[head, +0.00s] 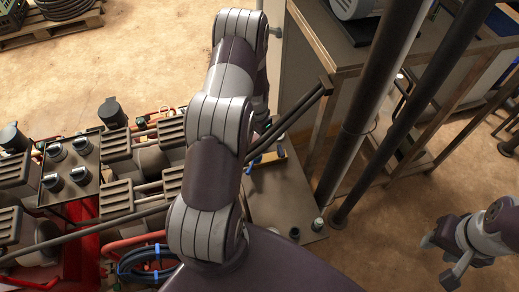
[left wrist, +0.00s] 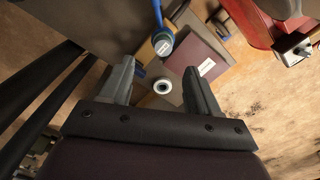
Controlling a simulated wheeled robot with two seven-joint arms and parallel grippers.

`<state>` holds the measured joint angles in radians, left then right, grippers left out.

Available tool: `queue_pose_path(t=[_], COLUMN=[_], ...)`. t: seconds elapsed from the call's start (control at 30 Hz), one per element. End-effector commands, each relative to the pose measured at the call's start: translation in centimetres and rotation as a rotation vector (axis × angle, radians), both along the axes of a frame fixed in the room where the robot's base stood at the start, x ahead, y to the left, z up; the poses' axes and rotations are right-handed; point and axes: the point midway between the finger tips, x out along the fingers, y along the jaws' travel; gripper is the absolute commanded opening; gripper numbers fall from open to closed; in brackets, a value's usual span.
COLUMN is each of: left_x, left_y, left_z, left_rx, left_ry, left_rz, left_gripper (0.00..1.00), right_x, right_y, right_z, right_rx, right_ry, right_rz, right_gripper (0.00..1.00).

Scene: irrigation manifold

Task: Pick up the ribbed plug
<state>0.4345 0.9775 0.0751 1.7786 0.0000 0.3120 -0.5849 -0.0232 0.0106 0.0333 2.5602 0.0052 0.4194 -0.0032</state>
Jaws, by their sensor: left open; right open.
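I cannot tell for sure which item is the ribbed plug. A small pale-capped cylinder (head: 318,224) and a short dark cylinder (head: 295,232) stand at the front edge of a grey-brown plate (head: 275,195). In the left wrist view, my left gripper (left wrist: 160,82) is open, with a white ring-shaped piece (left wrist: 162,86) showing beyond and between its fingers. A blue-rimmed round fitting (left wrist: 162,43) on a blue hose lies past the fingertips. In the head view my left arm hides its own gripper. My right gripper (head: 443,259) is open and empty over the floor at the right.
Dark ribbed blocks (head: 120,145), red pipes and coiled blue hose (head: 145,262) crowd the left. A metal table (head: 330,40) and dark poles stand at the right. Sandy floor is open behind.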

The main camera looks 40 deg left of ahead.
Motion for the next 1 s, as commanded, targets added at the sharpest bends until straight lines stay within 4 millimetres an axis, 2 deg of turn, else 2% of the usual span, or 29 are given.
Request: queue_pose_path(t=[0.1,0.27,0.5,0.6,0.8,0.87,0.9,1.0], left_x=[0.0,0.1,0.6,0.6,0.7,0.7,0.7,0.6], left_y=[-0.1,0.0,0.4,0.3,0.3,0.3,0.3,0.3], left_z=[-2.5,-4.3,-8.3,-9.2,-9.3,-9.3,-9.2,-9.2], left_rx=[-0.001,0.0,0.0,0.0,0.001,0.001,0.001,0.001], left_ry=[0.002,0.0,-0.001,-0.003,-0.003,-0.003,-0.003,-0.003], left_rz=[0.0,0.0,0.0,0.0,0.0,0.0,0.0,0.0], left_gripper=[0.61,0.61,0.61,0.61,0.61,0.42,0.29,0.02], right_x=[0.0,0.0,0.0,0.0,0.0,0.0,0.0,0.0], right_y=[0.0,0.0,0.0,0.0,0.0,0.0,0.0,0.0], right_z=[0.4,0.7,1.9,1.9,1.8,1.8,1.8,1.8], right_rx=[0.0,0.0,0.0,0.0,0.0,0.0,0.0,0.0], right_ry=[0.0,0.0,0.0,0.0,0.0,0.0,0.0,0.0], right_rz=[0.0,0.0,0.0,0.0,0.0,0.0,0.0,0.0], right_gripper=[0.43,0.43,0.43,0.43,0.43,0.43,0.43,0.43])
